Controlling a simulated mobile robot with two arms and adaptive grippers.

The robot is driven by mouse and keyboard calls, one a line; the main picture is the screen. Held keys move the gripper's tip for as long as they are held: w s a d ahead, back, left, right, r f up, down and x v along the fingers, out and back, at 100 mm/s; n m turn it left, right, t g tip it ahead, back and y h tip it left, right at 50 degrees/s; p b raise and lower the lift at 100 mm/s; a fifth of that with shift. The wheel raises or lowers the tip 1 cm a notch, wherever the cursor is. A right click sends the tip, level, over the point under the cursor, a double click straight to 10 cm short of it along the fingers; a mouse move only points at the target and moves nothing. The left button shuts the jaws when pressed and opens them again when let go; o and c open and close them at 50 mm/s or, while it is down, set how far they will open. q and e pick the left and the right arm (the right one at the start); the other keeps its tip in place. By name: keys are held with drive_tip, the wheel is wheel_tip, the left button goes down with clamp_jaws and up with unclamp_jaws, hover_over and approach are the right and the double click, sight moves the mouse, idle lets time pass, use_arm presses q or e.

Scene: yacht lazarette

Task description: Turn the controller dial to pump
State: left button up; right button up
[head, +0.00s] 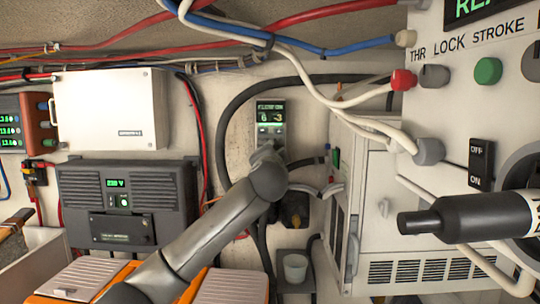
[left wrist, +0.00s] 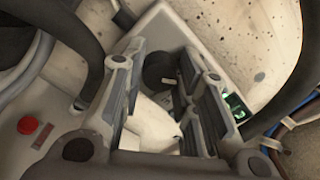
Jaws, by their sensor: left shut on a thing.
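The controller (head: 270,112) is a small dark upright unit with a lit green display, fixed to the pale back wall in the head view. My left gripper (head: 268,153) reaches up to its lower part and hides what lies there. In the left wrist view the fingers of my left gripper (left wrist: 162,64) stand on either side of a dark round dial (left wrist: 159,72) with a small light mark, and are shut on it. The controller's green display (left wrist: 237,107) shows beyond the right finger. I cannot read the dial's setting. My right gripper is not in view.
A white box (head: 110,108) and a dark grey unit (head: 127,205) are left of the arm. A thick black hose (head: 232,110) loops around the controller. A white cabinet (head: 400,240) and a black cylinder (head: 465,217) stand at right.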

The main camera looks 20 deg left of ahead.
use_arm(q)
drive_tip(key=shift+m+p, duration=0.35)
drive_tip(key=shift+m, duration=0.75)
drive_tip(key=o, duration=1)
